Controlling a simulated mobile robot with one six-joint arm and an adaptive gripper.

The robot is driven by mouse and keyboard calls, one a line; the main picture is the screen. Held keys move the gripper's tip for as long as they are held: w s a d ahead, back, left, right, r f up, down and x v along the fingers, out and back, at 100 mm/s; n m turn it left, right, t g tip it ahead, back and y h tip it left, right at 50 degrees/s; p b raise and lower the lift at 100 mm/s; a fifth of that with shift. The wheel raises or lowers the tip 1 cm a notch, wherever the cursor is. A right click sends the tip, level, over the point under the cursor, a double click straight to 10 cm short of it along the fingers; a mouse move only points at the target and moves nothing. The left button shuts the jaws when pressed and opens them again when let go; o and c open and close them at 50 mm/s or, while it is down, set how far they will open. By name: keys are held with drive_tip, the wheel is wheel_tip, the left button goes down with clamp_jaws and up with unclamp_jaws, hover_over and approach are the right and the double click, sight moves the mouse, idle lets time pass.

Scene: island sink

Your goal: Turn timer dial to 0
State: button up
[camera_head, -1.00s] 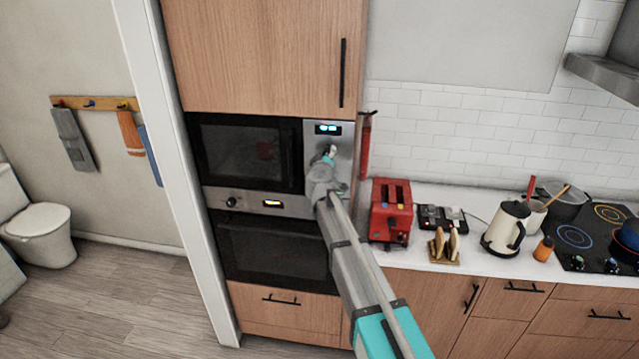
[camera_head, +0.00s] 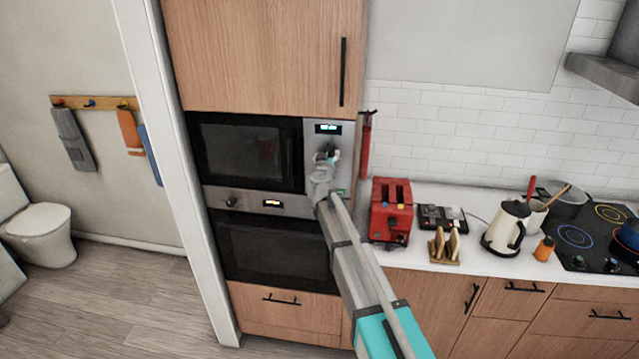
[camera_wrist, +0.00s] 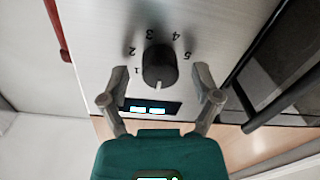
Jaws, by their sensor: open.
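The timer dial (camera_wrist: 160,66) is a round black knob on the grey control panel (camera_wrist: 95,25). In the wrist view its white mark points down toward the lit display (camera_wrist: 148,108). Numbers 1 to 5 curve around its other side; I cannot read a 0. My gripper (camera_wrist: 160,73) is open, with one finger on each side of the dial; whether either touches it I cannot tell. In the head view my gripper (camera_head: 327,156) is at the microwave's panel, just below its display (camera_head: 328,128), and hides the dial.
The microwave door (camera_head: 250,153) is left of the panel, with an oven (camera_head: 270,250) below. A red toaster (camera_head: 390,212) stands on the counter to the right. A red object (camera_head: 366,150) hangs beside the panel.

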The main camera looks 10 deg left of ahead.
drive_tip(key=s+m+y+b, duration=0.1)
drive_tip(key=s+m, duration=0.3)
drive_tip(key=m, duration=0.7)
drive_tip(key=s+m, duration=0.5)
drive_tip(key=m, duration=0.6)
drive_tip(key=s+f+m+y+b, duration=0.1)
drive_tip(key=s+m, duration=0.4)
drive_tip(key=m, duration=0.6)
drive_tip(key=shift+a+m+t+y+b, duration=0.3)
drive_tip(key=shift+a, duration=0.05)
idle(3.4)
drive_tip(key=shift+f, duration=0.1)
